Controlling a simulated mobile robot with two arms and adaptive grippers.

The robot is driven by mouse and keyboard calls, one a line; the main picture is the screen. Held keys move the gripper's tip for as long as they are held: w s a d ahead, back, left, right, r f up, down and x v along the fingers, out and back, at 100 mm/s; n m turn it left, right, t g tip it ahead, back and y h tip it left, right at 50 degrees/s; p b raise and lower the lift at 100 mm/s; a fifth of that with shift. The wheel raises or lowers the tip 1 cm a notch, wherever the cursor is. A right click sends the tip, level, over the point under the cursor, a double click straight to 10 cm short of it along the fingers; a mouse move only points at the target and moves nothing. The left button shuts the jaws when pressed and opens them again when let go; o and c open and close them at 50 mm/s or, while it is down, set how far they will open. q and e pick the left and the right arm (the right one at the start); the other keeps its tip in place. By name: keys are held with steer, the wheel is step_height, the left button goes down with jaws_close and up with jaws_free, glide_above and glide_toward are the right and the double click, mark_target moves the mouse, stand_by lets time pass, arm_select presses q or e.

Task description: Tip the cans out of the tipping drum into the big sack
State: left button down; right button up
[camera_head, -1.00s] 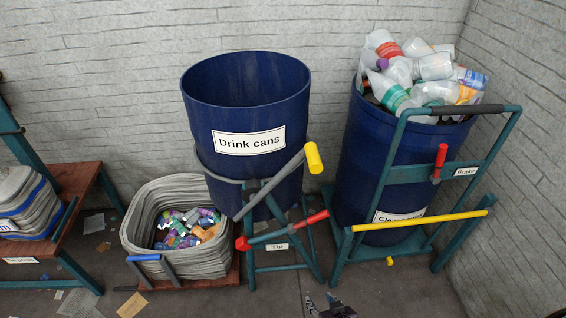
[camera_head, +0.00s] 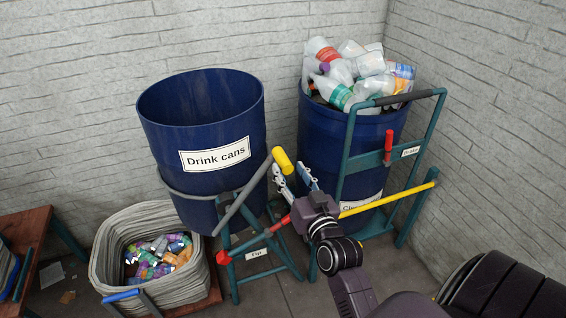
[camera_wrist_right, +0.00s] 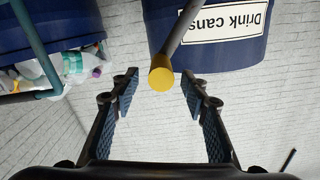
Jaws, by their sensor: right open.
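The blue tipping drum (camera_head: 170,126), labelled "Drink cans", stands nearly upright in its teal stand. Its inside shows no cans from here. Its grey lever ends in a yellow grip (camera_head: 283,160); the yellow end also shows in the right wrist view (camera_wrist_right: 161,78). A red-handled lever (camera_head: 270,227) sits lower on the stand by the "Tip" label. The big grey sack (camera_head: 108,250) stands open left of the stand, with several cans (camera_head: 160,258) inside. My right gripper (camera_head: 294,177) is open and empty, its fingers just below and right of the yellow grip. My left gripper is not seen.
A second blue drum (camera_head: 325,130), full of plastic bottles (camera_head: 350,70), stands on a teal trolley to the right, with a yellow bar (camera_head: 400,198) and red brake handle (camera_head: 389,146). A brown table (camera_head: 28,228) is at the left. Walls close the back and right.

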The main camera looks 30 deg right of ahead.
mark_target(285, 164)
steer(key=shift+x, duration=1.95)
steer(key=shift+a, duration=0.1)
jaws_close()
